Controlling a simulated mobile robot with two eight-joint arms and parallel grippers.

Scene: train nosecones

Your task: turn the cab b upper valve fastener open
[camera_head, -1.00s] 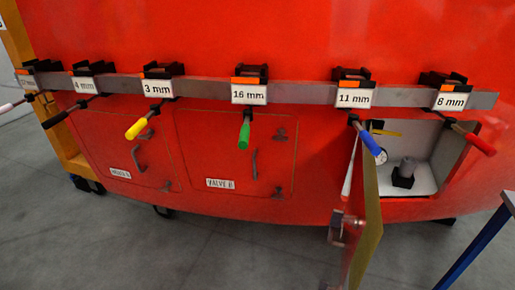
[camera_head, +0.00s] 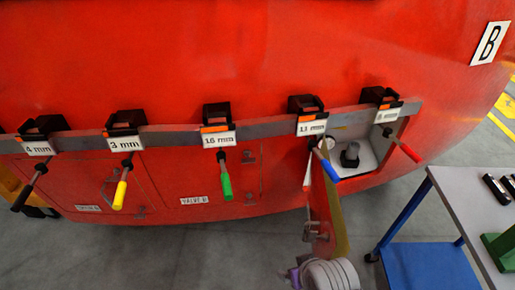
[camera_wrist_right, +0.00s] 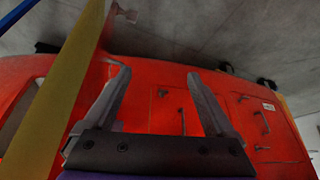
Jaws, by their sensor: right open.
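The red VALVE B hatch (camera_head: 215,180) is shut, with its white label (camera_head: 194,200) at lower left. Its upper fastener (camera_head: 249,157) is a small dark latch at the upper right corner; a lower fastener (camera_head: 249,195) sits below. Their exact turn is too small to tell. In the right wrist view, hatches with handles and small latches show beyond the fingers, on the red cab side (camera_wrist_right: 225,115). My right gripper (camera_wrist_right: 160,76) is open and empty, apart from the hatch. My left gripper is not in view.
A rail (camera_head: 265,127) with hanging coloured-handle tools crosses above the hatches; the green-handled 16 mm tool (camera_head: 226,185) hangs before VALVE B. An open door (camera_head: 328,210) stands out right of it. A table (camera_head: 470,205) with a blue lower shelf is at right.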

